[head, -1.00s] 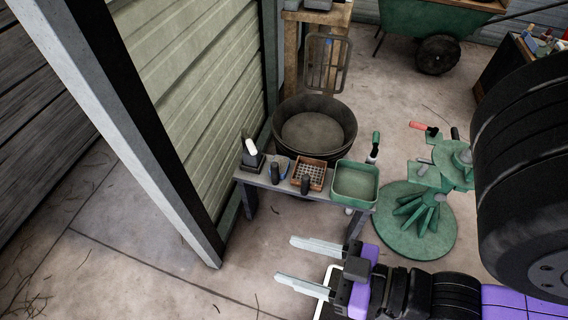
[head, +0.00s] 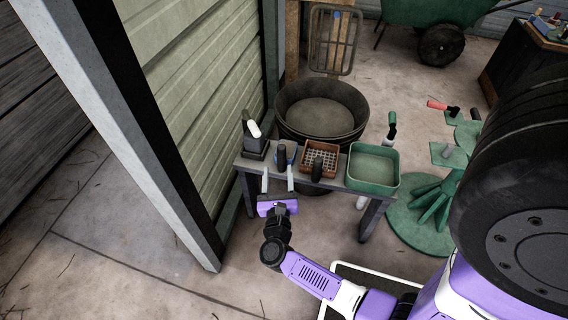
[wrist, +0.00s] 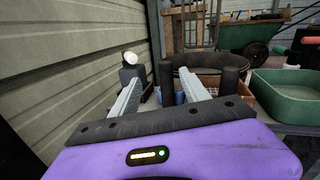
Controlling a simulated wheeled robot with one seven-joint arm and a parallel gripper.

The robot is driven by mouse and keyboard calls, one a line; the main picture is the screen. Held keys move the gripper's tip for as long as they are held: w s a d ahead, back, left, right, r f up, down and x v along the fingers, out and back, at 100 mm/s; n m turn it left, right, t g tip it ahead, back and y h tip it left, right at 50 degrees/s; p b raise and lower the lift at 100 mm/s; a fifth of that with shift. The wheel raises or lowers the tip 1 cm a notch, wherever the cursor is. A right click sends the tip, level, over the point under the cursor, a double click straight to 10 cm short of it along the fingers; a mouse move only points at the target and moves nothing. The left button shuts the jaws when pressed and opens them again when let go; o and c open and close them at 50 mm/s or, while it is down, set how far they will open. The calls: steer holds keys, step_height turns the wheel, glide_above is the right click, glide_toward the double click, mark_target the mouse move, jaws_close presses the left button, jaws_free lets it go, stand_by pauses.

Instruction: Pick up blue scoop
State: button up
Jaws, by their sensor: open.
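The blue scoop (head: 291,148) lies on a small grey bench, between a black block with a white-topped piece and an orange crate. Its black upright handle (head: 282,157) faces me. In the wrist view the black handle (wrist: 166,83) stands ahead, between my two fingers in the picture, with a bit of blue beside it, partly hidden by a finger. My gripper (head: 278,176) is open and empty at the front edge of the bench, pointing at the scoop; it also shows in the wrist view (wrist: 163,78). I see no contact with the scoop.
An orange crate (head: 332,148) with a second black handle (head: 317,169) before it stands right of the scoop, then a green tray (head: 373,187). The black block (head: 253,146) stands left, near the ribbed wall. A dark tub (head: 350,100) is behind the bench.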

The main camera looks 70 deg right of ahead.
mark_target(281, 154)
steer(key=d, duration=0.3)
steer(key=w+d+f+m, duration=0.1)
steer(key=d, duration=0.2)
steer(key=w+d+m+g, duration=0.1)
steer(key=d, duration=0.2)
steer(key=shift+w+d+f+b, duration=0.1)
steer(key=shift+f+b, duration=0.1)
steer(key=shift+b, duration=0.15)
jaws_close()
